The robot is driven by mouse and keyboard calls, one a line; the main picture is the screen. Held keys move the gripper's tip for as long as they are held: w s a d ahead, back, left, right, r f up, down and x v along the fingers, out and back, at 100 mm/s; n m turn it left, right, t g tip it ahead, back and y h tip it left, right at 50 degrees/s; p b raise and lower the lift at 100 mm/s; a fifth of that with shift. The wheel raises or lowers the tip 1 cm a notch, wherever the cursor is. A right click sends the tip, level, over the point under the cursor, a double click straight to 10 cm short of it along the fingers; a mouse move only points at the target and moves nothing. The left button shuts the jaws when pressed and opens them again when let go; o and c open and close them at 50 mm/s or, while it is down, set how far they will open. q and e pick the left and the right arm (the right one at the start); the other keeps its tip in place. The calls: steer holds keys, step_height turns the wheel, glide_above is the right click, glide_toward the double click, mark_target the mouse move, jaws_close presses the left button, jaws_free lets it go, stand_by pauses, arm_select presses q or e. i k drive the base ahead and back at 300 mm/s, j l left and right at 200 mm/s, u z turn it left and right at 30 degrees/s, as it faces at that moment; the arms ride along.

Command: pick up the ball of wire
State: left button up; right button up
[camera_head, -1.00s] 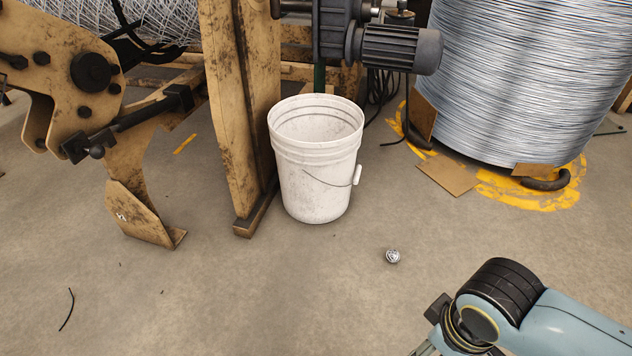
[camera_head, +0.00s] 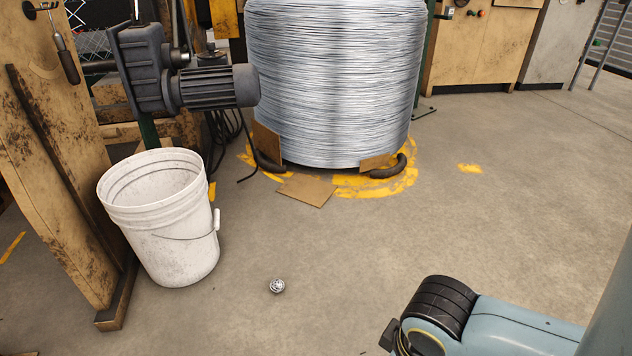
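The ball of wire (camera_head: 277,286) is a small silvery ball lying on the concrete floor, to the right of a white bucket. Nothing touches it. My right arm comes in at the lower right, and its wrist part shows to the right of the ball and a little lower in the picture. The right gripper's fingers are cut off by the bottom edge. My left gripper is not in view.
The white bucket (camera_head: 163,221) stands upright beside a worn yellow machine post (camera_head: 60,170). A motor (camera_head: 217,87) juts out above and behind it. A large wire coil (camera_head: 335,85) stands farther back, with a cardboard piece (camera_head: 306,190) before it. The floor right of the ball is clear.

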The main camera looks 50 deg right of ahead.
mark_target(276, 286)
steer(key=z, duration=0.8)
steer(key=j+z, duration=0.15)
steer(key=z, duration=0.2)
steer(key=i, duration=0.05)
